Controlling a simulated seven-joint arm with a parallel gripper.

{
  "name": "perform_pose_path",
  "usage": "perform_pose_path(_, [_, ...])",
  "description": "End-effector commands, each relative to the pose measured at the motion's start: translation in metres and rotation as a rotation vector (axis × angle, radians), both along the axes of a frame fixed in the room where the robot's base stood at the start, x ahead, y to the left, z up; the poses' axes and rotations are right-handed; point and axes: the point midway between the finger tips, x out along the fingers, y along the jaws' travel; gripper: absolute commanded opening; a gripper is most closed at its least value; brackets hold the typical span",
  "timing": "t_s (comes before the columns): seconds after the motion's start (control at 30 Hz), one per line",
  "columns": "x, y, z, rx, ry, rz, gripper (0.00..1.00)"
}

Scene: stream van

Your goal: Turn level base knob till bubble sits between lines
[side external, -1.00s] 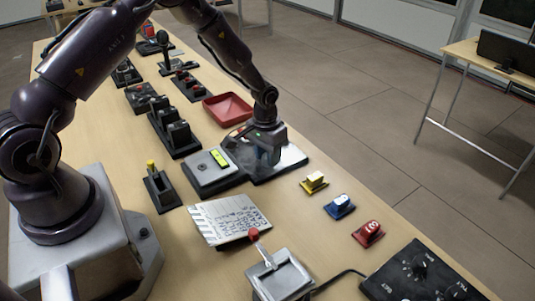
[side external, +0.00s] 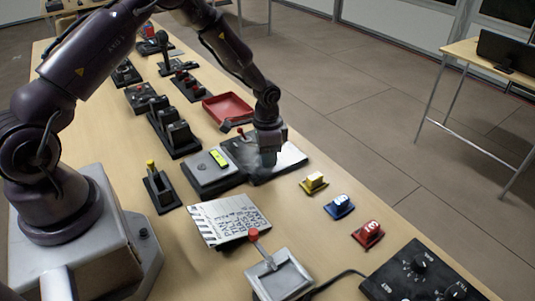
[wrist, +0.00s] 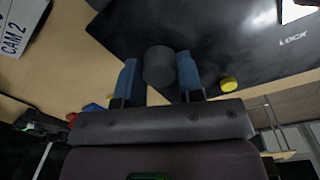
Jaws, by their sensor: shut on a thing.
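The level base is a grey box with a bright yellow-green vial (side external: 219,157) on top, on a dark base beside a darker plate (side external: 292,157). The bubble and its lines are too small to read. In the wrist view a dark grey round knob (wrist: 159,65) stands on a black panel (wrist: 225,38) marked LOCK. My gripper (wrist: 159,78) is shut on the knob, with a blue finger on each side. In the side view my gripper (side external: 268,158) points down over the plate, just right of the vial; it hides the knob there.
A red tray (side external: 228,108) lies behind my gripper. Yellow (side external: 314,182), blue (side external: 339,206) and red (side external: 368,233) blocks stand to the right. A clapperboard (side external: 229,219) and a red-tipped lever box (side external: 279,275) are in front. Switch units (side external: 174,131) stand left.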

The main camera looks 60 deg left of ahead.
Motion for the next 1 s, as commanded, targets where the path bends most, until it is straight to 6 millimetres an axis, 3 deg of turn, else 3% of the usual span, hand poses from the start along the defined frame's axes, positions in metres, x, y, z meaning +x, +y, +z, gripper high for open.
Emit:
perform_pose_path(0.6, [-0.0016, 0.0004, 0.0000, 0.000, 0.007, -0.049, 0.11])
perform_pose_path(0.63, [-0.0016, 0.0004, 0.0000, 0.000, 0.007, -0.049, 0.37])
perform_pose_path(0.73, [-0.0014, 0.0004, 0.0000, 0.000, 0.006, -0.048, 0.60])
perform_pose_path(1.0, [-0.0005, 0.0003, 0.0006, 0.000, 0.003, -0.049, 0.60])
